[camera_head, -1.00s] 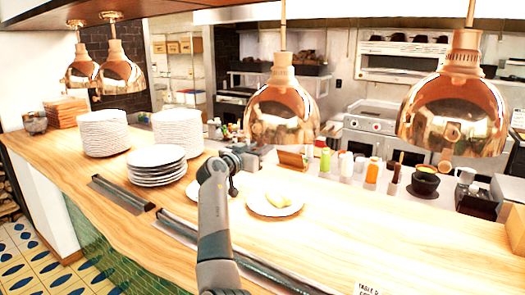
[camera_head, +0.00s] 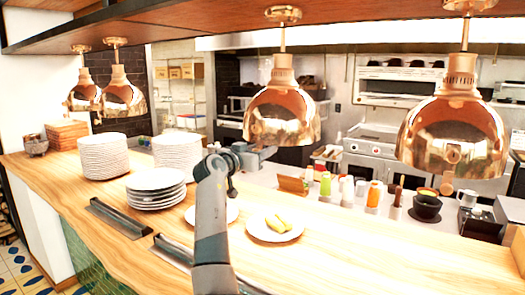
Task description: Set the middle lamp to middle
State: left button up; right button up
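The middle copper lamp (camera_head: 282,112) hangs on a thin rod from a round ceiling mount, above the wooden counter. A larger-looking copper lamp (camera_head: 455,132) hangs to its right. Two more copper lamps (camera_head: 123,96) hang at the left. My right arm rises from the bottom middle, and its gripper (camera_head: 258,154) is at the left lower edge of the middle lamp. I cannot tell whether it touches the rim. Its fingers are small and dark, so their opening is unclear. My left gripper is not in view.
The wooden counter (camera_head: 370,255) runs across below the lamps. It carries stacked plates (camera_head: 155,188), a plate with yellow food (camera_head: 275,228) and another plate partly behind my arm. Sauce bottles (camera_head: 375,193) and bowls (camera_head: 426,207) stand behind. A wooden beam (camera_head: 190,18) is overhead.

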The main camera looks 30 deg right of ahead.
jog(key=shift+a, duration=0.1)
pick_arm(q)
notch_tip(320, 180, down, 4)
jog(key=b, duration=0.4)
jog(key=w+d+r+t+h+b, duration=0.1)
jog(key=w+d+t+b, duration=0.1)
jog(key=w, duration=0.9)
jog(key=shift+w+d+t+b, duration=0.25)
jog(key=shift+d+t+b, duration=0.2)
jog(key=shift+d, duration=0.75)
pick_arm(e)
jog(key=v, duration=1.7)
jog(key=shift+s+a+f, duration=0.1)
